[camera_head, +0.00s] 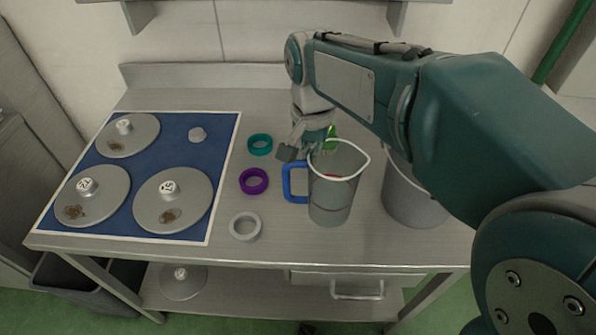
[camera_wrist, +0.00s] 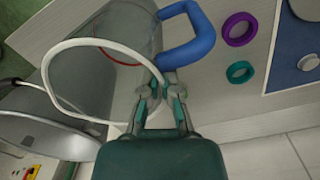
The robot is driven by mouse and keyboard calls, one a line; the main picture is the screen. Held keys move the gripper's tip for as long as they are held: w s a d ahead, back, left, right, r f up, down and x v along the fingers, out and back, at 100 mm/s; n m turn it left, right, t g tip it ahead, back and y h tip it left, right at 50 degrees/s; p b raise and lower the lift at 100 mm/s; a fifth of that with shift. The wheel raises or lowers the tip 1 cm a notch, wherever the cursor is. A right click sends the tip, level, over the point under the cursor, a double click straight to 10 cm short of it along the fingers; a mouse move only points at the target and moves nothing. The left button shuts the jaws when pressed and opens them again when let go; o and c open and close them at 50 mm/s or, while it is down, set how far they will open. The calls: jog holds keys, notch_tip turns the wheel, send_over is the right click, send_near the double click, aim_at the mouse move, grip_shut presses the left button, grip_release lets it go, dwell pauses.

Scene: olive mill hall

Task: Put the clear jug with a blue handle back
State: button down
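The clear jug (camera_head: 333,196) has a white rim, a red line and a blue handle (camera_head: 290,183). It appears upright on the front right part of the steel bench, handle to the left. In the wrist view the jug (camera_wrist: 105,70) fills the upper left, with its blue handle (camera_wrist: 190,38) at upper middle. My gripper (camera_wrist: 160,92) is at the jug's rim near the handle, fingers apart with a gap between them. I cannot tell whether a finger touches the rim. In the head view my gripper is partly hidden behind the jug.
A grey bucket (camera_head: 408,195) stands close right of the jug. Teal (camera_head: 260,144), purple (camera_head: 253,181) and white (camera_head: 245,226) rings lie left of it. A blue mat (camera_head: 150,187) with round metal discs covers the bench's left side. A green object (camera_head: 331,131) shows behind the jug.

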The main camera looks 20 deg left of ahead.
jog(key=w+a+f, duration=0.1)
jog(key=a+f, duration=0.2)
jog(key=f, duration=0.4)
jog(key=shift+w+f, duration=0.2)
jog(key=shift+w, duration=0.15)
jog(key=c, duration=0.8)
grip_release()
jog(key=shift+f, duration=0.1)
